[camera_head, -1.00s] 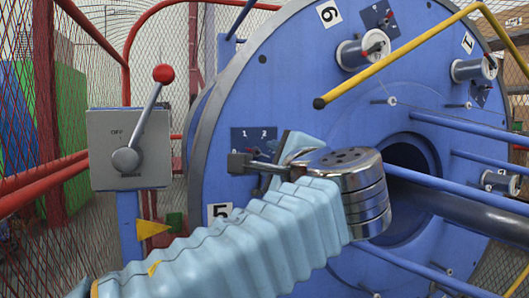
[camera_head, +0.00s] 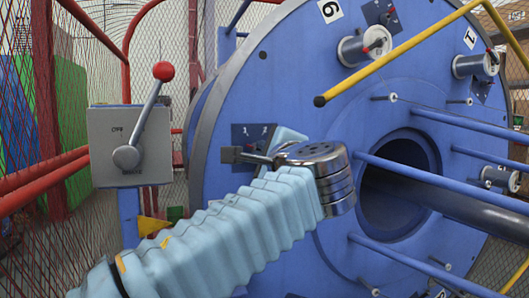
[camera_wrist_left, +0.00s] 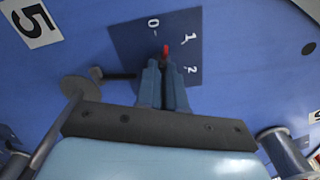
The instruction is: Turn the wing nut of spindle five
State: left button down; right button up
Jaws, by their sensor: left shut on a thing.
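A dark blue plate (camera_head: 253,132) marked 0, 1 and 2 is on the big blue disc. In the left wrist view the plate (camera_wrist_left: 190,78) fills the upper middle, beside the label 5 (camera_wrist_left: 31,22). My left gripper (camera_wrist_left: 163,70) is over this plate, its two fingers closed together. A small red tip of the wing nut (camera_wrist_left: 166,50) shows just beyond the fingertips, near the 1; its body is hidden between them. In the head view my left gripper (camera_head: 250,157) is in front of the plate, its fingertips hidden. My right gripper is not in view.
Blue rods (camera_head: 440,187) and a yellow bar (camera_head: 400,53) stick out from the blue disc (camera_head: 300,80), right of my arm. A grey lever box (camera_head: 130,145) with a red knob stands left. Red rails and mesh are behind it.

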pick_arm(q)
jog(key=n+b, duration=0.1)
jog(key=n, duration=0.3)
jog(key=shift+r+n, duration=0.1)
jog(key=shift+n, duration=0.2)
jog(key=c, duration=1.2)
grip_release()
jog(key=shift+c, duration=0.2)
jog(key=b+v, duration=0.2)
jog(key=v, duration=1.2)
jog(key=shift+w, duration=0.1)
